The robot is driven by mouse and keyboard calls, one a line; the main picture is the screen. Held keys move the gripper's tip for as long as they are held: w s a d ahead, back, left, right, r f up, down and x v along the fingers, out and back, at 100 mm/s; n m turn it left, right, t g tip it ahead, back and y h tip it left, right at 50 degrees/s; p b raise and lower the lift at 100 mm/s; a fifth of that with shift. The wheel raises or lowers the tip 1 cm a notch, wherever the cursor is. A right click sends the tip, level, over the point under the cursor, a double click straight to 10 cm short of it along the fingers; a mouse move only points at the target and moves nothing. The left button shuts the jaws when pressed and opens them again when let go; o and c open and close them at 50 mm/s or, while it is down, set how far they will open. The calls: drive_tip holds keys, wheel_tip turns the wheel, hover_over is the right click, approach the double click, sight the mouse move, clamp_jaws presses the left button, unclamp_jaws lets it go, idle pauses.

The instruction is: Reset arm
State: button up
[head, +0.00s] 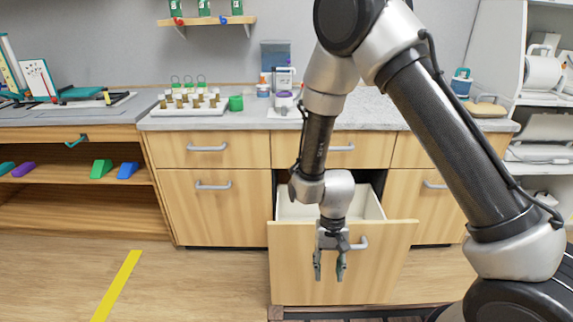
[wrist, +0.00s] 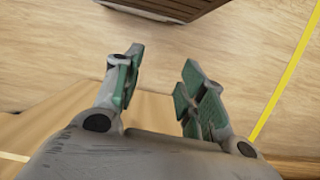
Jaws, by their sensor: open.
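My gripper (head: 329,268) hangs down in front of the pulled-out lower middle drawer (head: 290,285). Its two fingers are apart with nothing between them. In the head view the gripper overlaps the drawer's grey handle (head: 361,243), and I cannot tell whether they touch. In the wrist view the green-padded fingers (wrist: 160,90) are spread over the wooden floor. The part of the drawer's inside that shows looks empty and white; my arm hides the rest.
A grey counter (head: 240,119) above the drawers holds a rack of vials (head: 190,103), a green cup (head: 236,103) and a small machine (head: 284,88). Closed drawers flank the open one. A shelf unit (head: 510,90) stands at right. Floor with a yellow stripe (head: 117,285) is clear at left.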

drive_tip(key=s+d+r+t, duration=0.2)
drive_tip(key=d+r, duration=0.6)
drive_tip(key=r, duration=0.5)
drive_tip(key=s+d+r+t, duration=0.2)
drive_tip(key=s+d+r, duration=0.2)
drive_tip(key=d+r, duration=0.4)
drive_tip(key=s+d+r+t, duration=0.3)
drive_tip(key=d+r, duration=0.6)
drive_tip(key=r, duration=0.9)
drive_tip(key=shift+s+n, duration=0.3)
drive_tip(key=shift+s, duration=0.1)
